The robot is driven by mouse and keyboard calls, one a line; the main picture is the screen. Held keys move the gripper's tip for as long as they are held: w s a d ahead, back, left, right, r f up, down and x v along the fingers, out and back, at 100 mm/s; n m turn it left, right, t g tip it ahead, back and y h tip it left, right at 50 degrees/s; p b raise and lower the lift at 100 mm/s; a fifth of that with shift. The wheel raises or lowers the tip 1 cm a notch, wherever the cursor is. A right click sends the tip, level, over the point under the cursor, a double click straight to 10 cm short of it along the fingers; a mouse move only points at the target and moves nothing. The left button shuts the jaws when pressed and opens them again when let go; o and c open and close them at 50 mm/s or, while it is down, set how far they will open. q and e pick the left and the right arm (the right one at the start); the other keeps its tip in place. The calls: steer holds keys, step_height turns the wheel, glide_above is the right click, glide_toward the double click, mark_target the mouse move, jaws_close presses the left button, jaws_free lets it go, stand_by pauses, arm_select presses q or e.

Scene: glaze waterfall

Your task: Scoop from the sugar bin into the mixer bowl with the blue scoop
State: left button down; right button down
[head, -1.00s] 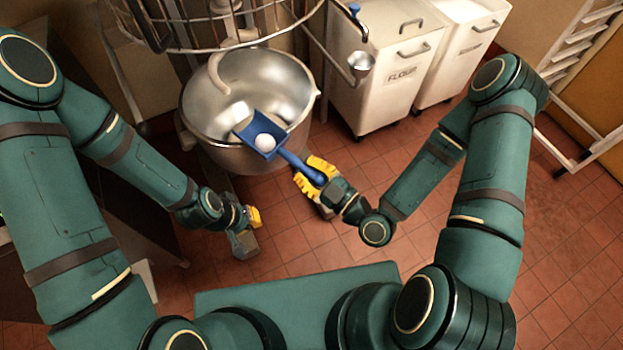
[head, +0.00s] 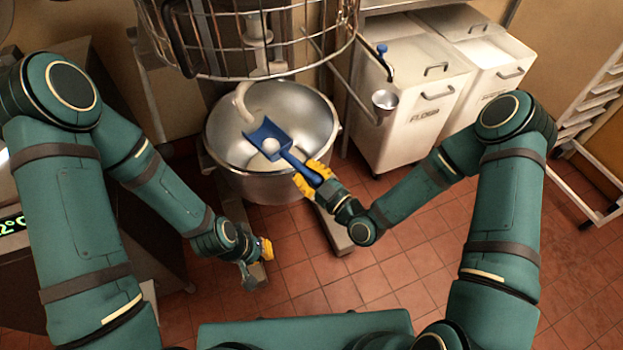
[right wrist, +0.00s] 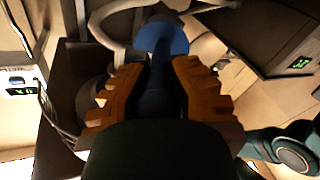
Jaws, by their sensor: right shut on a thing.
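The blue scoop (head: 262,132) is over the steel mixer bowl (head: 222,135), with a small white mound (head: 272,146) in its pan. My right gripper (head: 312,178) is shut on the scoop's handle at the bowl's right front rim. In the right wrist view the scoop's blue handle (right wrist: 155,85) lies between the yellow fingers. My left gripper (head: 264,250) hangs low over the floor in front of the bowl, away from the scoop; its finger opening is unclear. Two white lidded bins stand at the back right; the farther one (head: 490,60) has a label too small to read.
The nearer bin (head: 400,110) is labelled FLOUR and closed. The mixer's wire guard (head: 260,72) and hook (head: 242,100) are above the bowl. A white rack (head: 600,90) stands at right. The tiled floor is clear between.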

steer(key=m+g+p, duration=0.1)
steer(key=m, duration=0.3)
steer(key=w+d+m+g+p, duration=0.1)
steer(key=m, duration=0.4)
steer(key=w+r+m+g+p, duration=0.1)
steer(key=m, duration=0.3)
steer(key=shift+d+m+g+y, duration=0.2)
steer(key=shift+m+g+y, duration=0.1)
steer(key=shift+y, duration=0.1)
stand_by(0.4)
steer(key=shift+r, duration=0.1)
